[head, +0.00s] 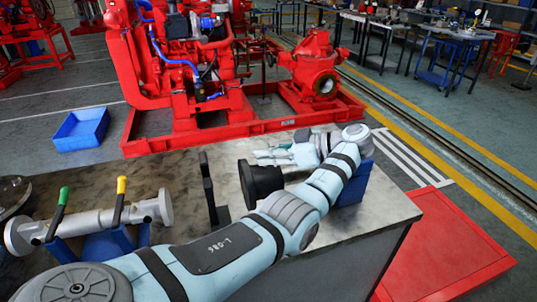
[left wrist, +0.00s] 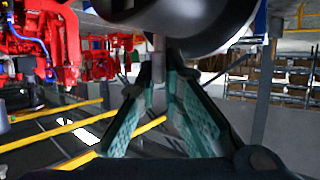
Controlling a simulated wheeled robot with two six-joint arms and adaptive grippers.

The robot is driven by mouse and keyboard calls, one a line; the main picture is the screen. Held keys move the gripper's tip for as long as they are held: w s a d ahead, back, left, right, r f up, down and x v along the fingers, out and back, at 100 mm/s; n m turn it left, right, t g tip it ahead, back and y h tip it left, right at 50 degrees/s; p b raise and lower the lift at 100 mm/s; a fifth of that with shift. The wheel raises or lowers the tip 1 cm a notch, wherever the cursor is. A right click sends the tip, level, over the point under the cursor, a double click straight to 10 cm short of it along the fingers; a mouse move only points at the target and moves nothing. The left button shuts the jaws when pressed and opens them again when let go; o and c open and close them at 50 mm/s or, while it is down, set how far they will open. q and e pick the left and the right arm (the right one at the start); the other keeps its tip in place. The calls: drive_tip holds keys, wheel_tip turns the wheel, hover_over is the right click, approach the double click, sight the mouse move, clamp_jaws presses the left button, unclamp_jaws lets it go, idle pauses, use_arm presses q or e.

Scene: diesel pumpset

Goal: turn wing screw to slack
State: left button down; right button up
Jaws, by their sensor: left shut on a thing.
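My left gripper (head: 272,156) is over the far part of the workbench, behind a black flanged pipe piece (head: 262,181), and points left. In the left wrist view its two teal fingers (left wrist: 158,88) close on a thin grey upright tab (left wrist: 158,62), which looks like a wing of the wing screw. The tab hangs just under a large dark round body (left wrist: 190,22). The rest of the screw is hidden by the fingers and that body. In the head view I cannot make out the screw. My right gripper is not in view.
The bench (head: 385,215) carries a steel pipe (head: 95,222) with green and yellow handles in blue supports at left. A black upright bracket (head: 208,190) stands mid-bench. The red pumpset (head: 190,130) and a blue bin (head: 82,130) are on the floor behind.

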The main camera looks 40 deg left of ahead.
use_arm(q)
drive_tip(key=c, duration=1.8)
unclamp_jaws()
drive_tip(key=shift+s+a+f, duration=0.1)
drive_tip(key=shift+a+f, duration=0.05)
drive_tip(key=shift+f, duration=0.05)
drive_tip(key=shift+o, duration=0.4)
drive_tip(key=shift+a, duration=0.25)
drive_tip(key=shift+d+r, duration=0.1)
drive_tip(key=shift+d, duration=0.15)
drive_tip(key=shift+a+t, duration=0.1)
drive_tip(key=shift+t, duration=0.2)
